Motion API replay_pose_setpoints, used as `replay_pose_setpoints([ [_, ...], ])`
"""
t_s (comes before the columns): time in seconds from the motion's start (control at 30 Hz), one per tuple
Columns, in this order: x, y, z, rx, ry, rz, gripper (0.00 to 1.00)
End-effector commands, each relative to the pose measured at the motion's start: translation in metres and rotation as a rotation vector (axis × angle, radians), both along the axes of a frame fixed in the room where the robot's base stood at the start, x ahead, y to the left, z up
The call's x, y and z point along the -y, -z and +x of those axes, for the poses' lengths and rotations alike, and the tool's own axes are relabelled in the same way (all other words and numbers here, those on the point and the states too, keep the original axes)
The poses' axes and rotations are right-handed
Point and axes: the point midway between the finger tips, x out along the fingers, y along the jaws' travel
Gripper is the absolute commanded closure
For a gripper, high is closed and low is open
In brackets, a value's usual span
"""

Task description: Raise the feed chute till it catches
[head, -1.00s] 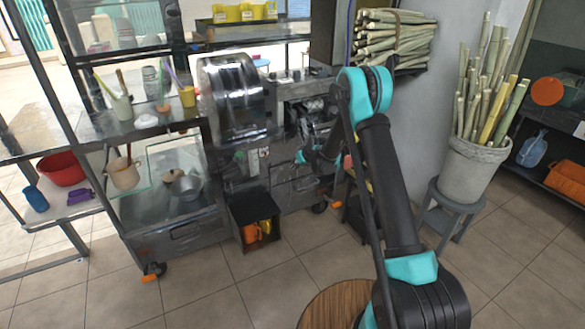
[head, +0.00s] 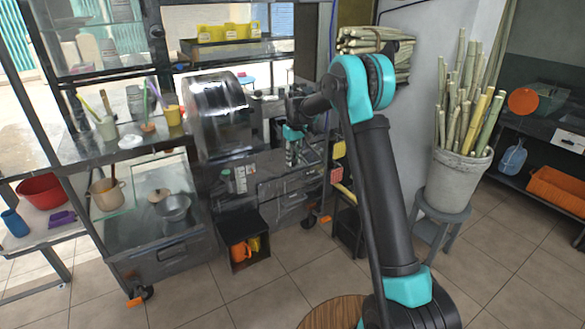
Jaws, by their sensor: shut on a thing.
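The press (head: 219,112), with a shiny curved metal housing, stands in the cart's middle. My gripper (head: 292,158) is at the right side of the press, pointing down from my bent wrist. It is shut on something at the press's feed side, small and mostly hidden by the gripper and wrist. I take this to be the feed chute, but its outline and any catch cannot be made out. A grey panel (head: 312,150) shows just right of the gripper.
A dark bin (head: 240,250) with orange and yellow things stands open below the press. Cups stand on the counter at left. A bucket of cane (head: 458,175) sits on a stool at right. A cane bundle (head: 374,47) lies on a shelf behind my arm.

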Motion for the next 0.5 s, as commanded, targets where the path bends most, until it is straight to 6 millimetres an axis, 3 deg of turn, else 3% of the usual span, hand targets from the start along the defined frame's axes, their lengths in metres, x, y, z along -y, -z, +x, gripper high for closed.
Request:
replay_pose_setpoints([
  [0.2,-0.002,-0.024,0.003,0.006,-0.001,0.003,1.00],
  [0.5,-0.003,-0.035,0.005,0.007,-0.001,0.004,1.00],
])
